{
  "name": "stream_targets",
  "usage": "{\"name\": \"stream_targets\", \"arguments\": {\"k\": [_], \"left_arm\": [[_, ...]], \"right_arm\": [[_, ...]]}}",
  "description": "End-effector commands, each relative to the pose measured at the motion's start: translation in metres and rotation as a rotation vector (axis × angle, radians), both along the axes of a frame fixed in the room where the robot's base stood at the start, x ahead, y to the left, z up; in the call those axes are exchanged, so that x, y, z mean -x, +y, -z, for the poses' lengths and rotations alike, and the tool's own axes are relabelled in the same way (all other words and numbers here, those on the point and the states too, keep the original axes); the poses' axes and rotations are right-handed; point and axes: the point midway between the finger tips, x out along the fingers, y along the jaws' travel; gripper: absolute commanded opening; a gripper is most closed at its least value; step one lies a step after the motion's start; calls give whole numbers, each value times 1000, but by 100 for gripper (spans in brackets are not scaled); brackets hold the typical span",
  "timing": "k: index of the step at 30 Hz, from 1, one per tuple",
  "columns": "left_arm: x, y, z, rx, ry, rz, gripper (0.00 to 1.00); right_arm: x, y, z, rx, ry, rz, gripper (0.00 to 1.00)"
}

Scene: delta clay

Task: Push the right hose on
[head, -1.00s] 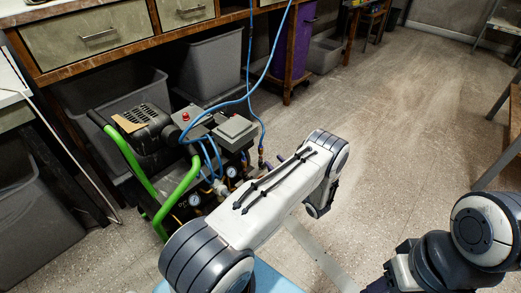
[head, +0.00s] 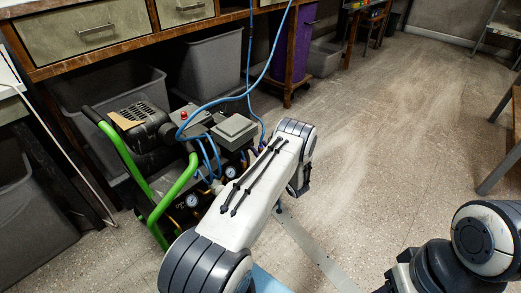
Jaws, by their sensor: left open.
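The air compressor (head: 150,130) stands on the floor at the left, with a green tube handle (head: 178,186), a grey box and round gauges (head: 231,171). A blue hose (head: 262,80) hangs from above and loops over it. Another blue hose (head: 264,128) comes down at the right side, and its lower end is hidden behind my left arm. My left gripper (head: 244,158) is mostly hidden behind my arm, beside the compressor's right side; it is open. Contact with the hose cannot be seen. My right arm is at the lower right, its gripper out of frame.
A wooden bench with drawers (head: 80,35) runs above and behind the compressor. The floor (head: 400,120) to the right is clear. Table legs stand at the right edge.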

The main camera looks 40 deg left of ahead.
Motion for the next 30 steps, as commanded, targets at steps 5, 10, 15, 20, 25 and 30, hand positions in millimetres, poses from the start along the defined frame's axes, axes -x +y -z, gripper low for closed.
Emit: {"name": "stream_targets", "arguments": {"k": [5,10,15,20,25,30], "left_arm": [[0,0,0,0,-1,0,23],[0,-1,0,0,-1,0,0],[0,-1,0,0,-1,0,0],[0,-1,0,1,-1,0,0],[0,-1,0,1,-1,0,0],[0,-1,0,1,0,0,0]], "right_arm": [[0,0,0,0,0,0,50],[0,0,0,0,0,0,50],[0,0,0,0,0,0,50],[0,0,0,0,0,0,50],[0,0,0,0,0,0,50],[0,0,0,0,0,0,50]]}}
